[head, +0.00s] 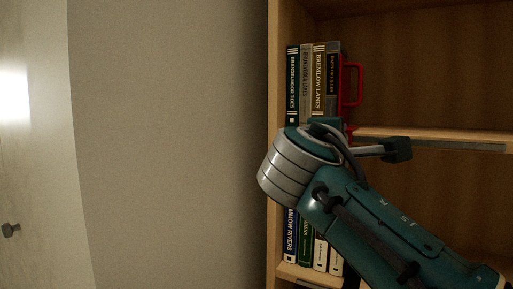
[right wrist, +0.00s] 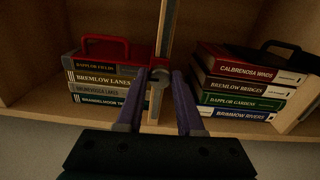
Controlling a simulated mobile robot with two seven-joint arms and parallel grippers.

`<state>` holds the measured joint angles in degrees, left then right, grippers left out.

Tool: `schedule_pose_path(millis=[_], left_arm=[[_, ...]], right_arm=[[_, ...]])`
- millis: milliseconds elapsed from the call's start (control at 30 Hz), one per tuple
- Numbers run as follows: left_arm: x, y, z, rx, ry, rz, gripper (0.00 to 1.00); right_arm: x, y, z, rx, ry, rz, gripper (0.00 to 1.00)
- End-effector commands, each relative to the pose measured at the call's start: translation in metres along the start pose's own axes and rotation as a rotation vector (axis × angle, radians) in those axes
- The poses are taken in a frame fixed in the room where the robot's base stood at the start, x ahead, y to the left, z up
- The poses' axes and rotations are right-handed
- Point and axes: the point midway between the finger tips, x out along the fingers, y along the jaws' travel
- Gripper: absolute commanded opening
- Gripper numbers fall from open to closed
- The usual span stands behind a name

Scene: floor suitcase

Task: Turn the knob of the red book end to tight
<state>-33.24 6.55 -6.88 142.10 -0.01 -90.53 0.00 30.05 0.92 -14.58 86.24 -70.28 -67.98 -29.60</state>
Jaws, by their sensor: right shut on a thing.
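The red book end (head: 352,86) stands upright on the upper shelf, against the right side of a row of books; its loop handle points right. In the right wrist view the red book end (right wrist: 103,46) appears turned sideways at upper left. My right gripper is shut on the knob. In the head view my right arm hides the knob and the fingers. The knob's turn position cannot be read. My left gripper is in neither view.
Several books (head: 306,85) stand beside the book end, and more books (head: 305,240) stand on the shelf below. The upper shelf (head: 440,136) is bare to the right of the book end. A black handle (right wrist: 290,52) shows by the lower books. A plain wall (head: 165,150) is at left.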

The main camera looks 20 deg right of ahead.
Motion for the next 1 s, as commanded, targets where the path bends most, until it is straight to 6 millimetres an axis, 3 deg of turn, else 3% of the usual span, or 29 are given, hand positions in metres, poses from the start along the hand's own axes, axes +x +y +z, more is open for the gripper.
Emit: schedule_pose_path(millis=[667,700,933,1000], left_arm=[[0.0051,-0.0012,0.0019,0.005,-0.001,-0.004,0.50],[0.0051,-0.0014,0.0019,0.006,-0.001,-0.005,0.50],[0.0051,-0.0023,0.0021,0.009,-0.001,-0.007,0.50],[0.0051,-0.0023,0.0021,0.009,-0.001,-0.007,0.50]], right_arm=[[-0.0001,0.0002,-0.0005,0.060,0.001,0.000,0.00],[-0.0001,0.0002,-0.0005,0.060,0.001,0.000,0.40],[-0.0001,0.0001,-0.0003,0.059,0.001,0.000,0.66],[-0.0001,0.0000,-0.0003,0.058,0.001,0.000,0.66]])
